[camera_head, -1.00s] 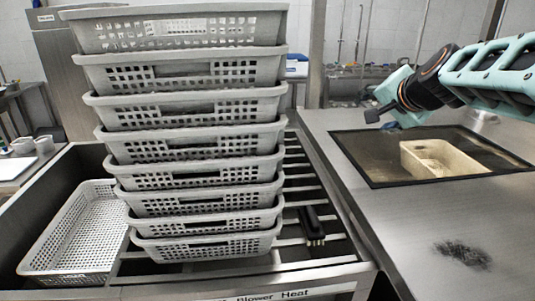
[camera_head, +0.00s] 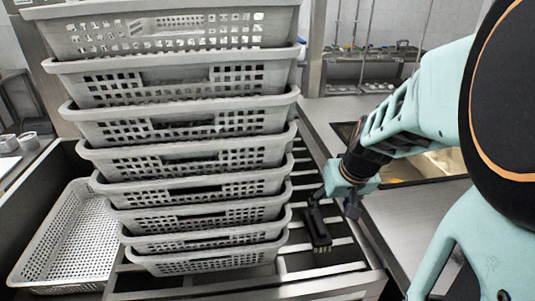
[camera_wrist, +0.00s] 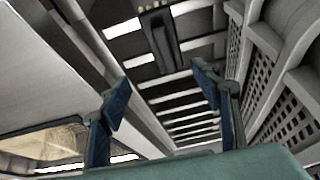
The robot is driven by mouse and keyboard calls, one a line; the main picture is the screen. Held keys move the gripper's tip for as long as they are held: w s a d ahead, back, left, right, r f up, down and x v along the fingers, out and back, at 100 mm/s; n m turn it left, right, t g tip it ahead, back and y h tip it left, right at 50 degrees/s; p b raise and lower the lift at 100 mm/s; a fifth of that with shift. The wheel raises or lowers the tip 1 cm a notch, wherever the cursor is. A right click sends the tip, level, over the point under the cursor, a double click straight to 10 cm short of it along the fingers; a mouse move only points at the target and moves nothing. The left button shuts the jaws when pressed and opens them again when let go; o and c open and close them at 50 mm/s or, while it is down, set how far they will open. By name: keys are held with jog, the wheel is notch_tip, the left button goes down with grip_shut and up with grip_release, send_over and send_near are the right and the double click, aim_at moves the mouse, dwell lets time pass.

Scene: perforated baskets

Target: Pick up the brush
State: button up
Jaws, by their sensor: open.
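The black brush (camera_head: 319,233) with pale bristles at its near end lies on the slatted metal rack, just right of the basket stack. In the wrist view the dark brush (camera_wrist: 161,40) lies across the slats, beyond the fingertips and near the top edge. My gripper (camera_head: 335,200) is above and slightly right of the brush in the head view. In the wrist view my gripper (camera_wrist: 162,92) has its two fingers wide apart with nothing between them. The brush's far end is partly hidden near the gripper in the head view.
A tall stack of grey perforated baskets (camera_head: 190,158) stands close left of the brush. An empty basket (camera_head: 75,237) sits at far left. A metal counter (camera_head: 405,215) with a sunken basin (camera_head: 405,170) lies right, partly behind my arm. Bare slats (camera_head: 325,258) surround the brush.

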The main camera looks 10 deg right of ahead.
aim_at(319, 222)
jog(key=shift+n, duration=0.3)
jog(key=f, duration=0.3)
jog(key=f+b, duration=0.1)
jog(key=f, duration=0.1)
jog(key=shift+w+a, duration=0.25)
jog(key=shift+w, duration=0.1)
jog(key=x, duration=0.1)
jog(key=b+x, duration=0.1)
jog(key=x, duration=0.3)
jog(key=shift+w+a, duration=0.15)
jog(key=shift+a, duration=0.2)
jog(key=shift+w+f, duration=0.3)
jog(key=shift+f, duration=0.15)
jog(key=shift+f+b, duration=0.3)
jog(key=shift+b, duration=0.35)
jog(key=c, duration=1.4)
jog(key=shift+o, duration=0.2)
jog(key=shift+r, duration=0.15)
notch_tip(319, 222, up, 10)
jog(key=p, duration=0.3)
jog(key=shift+r+p, duration=0.15)
jog(key=shift+p, duration=0.15)
